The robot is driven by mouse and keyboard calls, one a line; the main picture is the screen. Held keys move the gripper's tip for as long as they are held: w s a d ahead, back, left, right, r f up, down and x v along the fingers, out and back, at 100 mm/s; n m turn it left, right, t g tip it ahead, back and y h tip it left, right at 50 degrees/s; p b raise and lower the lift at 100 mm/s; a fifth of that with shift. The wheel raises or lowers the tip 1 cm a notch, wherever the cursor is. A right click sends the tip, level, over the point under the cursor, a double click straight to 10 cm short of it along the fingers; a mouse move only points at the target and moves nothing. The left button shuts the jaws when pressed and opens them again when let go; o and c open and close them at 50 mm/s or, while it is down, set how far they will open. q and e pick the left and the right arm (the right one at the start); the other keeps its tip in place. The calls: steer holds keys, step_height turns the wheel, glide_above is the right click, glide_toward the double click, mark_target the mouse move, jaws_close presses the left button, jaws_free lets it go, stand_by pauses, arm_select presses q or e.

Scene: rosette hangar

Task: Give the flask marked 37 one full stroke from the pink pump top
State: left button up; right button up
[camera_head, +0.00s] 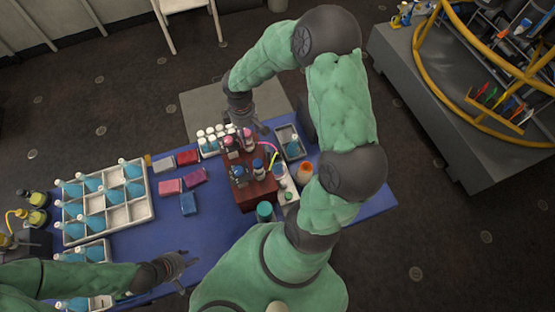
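A dark red-brown stepped rack (247,194) stands on the blue table and holds bottles. Two pink tops show at its back: a right one (248,133) and a left one (229,140). My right gripper (248,122) reaches in from above, over the back of the rack by the pink tops. Its fingers are small and dark, so I cannot tell their opening or any contact. A flask with blue liquid (293,148) stands in a small grey tray (281,133) right of the rack. No number 37 is readable. My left gripper (180,268) is open and empty over the table front.
A white compartment tray (142,210) with several blue flasks is at left. Red, pink and blue boxes (187,157) lie mid-table. White-capped bottles (212,138) stand behind the rack. An orange-topped jar (304,170) is at right. The front middle of the table (215,230) is clear.

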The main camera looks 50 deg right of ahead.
steer(key=shift+r, duration=0.15)
stand_by(0.4)
steer(key=shift+r+p, duration=2.65)
steer(key=shift+r, duration=0.8)
steer(key=shift+f, duration=0.1)
